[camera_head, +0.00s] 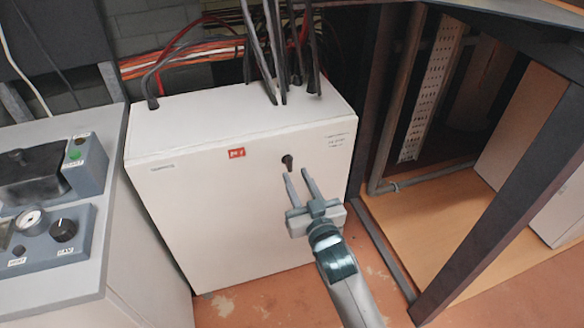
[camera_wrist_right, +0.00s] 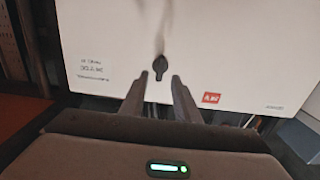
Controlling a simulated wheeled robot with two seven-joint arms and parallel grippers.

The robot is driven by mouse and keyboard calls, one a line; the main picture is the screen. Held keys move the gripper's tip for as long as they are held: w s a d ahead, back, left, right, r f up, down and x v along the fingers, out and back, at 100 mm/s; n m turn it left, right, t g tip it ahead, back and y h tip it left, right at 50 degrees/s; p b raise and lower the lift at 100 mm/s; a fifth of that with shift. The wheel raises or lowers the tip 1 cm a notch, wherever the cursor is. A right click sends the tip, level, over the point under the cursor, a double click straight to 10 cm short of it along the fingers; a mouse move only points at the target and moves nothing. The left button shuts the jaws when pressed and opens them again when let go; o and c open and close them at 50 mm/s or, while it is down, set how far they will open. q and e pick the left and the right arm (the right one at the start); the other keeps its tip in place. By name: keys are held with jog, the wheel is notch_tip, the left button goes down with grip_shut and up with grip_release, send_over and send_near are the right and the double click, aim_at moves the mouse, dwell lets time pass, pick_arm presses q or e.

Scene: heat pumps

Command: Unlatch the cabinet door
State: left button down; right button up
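A white cabinet (camera_head: 225,210) stands in the middle of the head view, with its front door facing me. A small black latch handle (camera_head: 288,161) sits near the upper right of the door. My right gripper (camera_head: 296,174) is open in front of the door, its two fingers pointing at the latch. In the right wrist view the latch (camera_wrist_right: 160,67) shows just beyond and between the two fingertips (camera_wrist_right: 161,77). The fingers look empty, and I cannot tell whether they touch the latch. The door looks shut. My left gripper is not in view.
Black and red cables (camera_head: 278,50) rise from the cabinet's top. A grey control console (camera_head: 50,215) with a gauge and knobs stands close at the left. A dark metal frame post (camera_head: 510,205) stands at the right. Reddish floor shows below the cabinet.

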aim_at(290, 166)
jog(key=shift+x, duration=2.35)
grip_shut()
